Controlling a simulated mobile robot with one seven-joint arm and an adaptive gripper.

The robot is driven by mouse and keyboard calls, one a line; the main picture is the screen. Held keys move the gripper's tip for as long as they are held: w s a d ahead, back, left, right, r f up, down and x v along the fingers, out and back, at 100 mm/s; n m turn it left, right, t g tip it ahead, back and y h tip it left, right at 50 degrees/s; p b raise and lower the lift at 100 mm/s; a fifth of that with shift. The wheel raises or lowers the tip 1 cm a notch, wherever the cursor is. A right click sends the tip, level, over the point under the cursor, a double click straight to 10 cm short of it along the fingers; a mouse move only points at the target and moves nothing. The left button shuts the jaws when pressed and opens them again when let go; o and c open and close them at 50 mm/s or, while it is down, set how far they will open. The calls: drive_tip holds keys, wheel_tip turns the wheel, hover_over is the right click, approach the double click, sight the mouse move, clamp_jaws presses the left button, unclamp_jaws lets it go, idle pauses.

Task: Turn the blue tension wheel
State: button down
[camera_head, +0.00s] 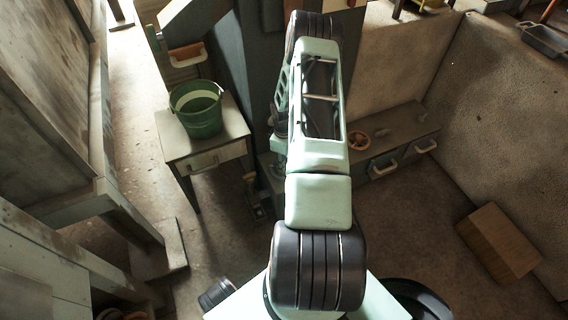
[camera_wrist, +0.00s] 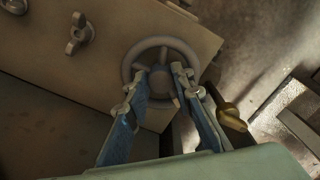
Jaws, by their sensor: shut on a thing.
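In the wrist view, a round spoked wheel (camera_wrist: 165,41) is mounted on a brownish panel. It looks grey in this light; I see no clear blue on it. My gripper (camera_wrist: 160,73) reaches over the wheel, with its two blue-and-grey fingers on either side of the hub, inside the rim. The fingers are shut on the wheel's middle part. The fingers cover the wheel's lower part, so their exact contact is hard to tell. In the head view, my arm hides the gripper, and I cannot make out the wheel.
A wing-shaped knob (camera_wrist: 78,34) stands left of the wheel, and a brass knob (camera_wrist: 232,117) lies right of my fingers. A green bucket (camera_head: 196,110) stands on a small table (camera_head: 172,143). A low drawer bench (camera_head: 398,135) is right of my arm; a brown box (camera_head: 497,243) lies on the floor.

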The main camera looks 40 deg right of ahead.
drive_tip(key=m+b, duration=0.1)
drive_tip(key=m, duration=1)
drive_tip(key=shift+a, duration=0.15)
drive_tip(key=shift+m+b, duration=0.3)
drive_tip(key=shift+m, duration=0.1)
drive_tip(key=c, duration=1.9)
unclamp_jaws()
drive_tip(key=shift+c, duration=0.2)
wheel_tip(320, 180, up, 12)
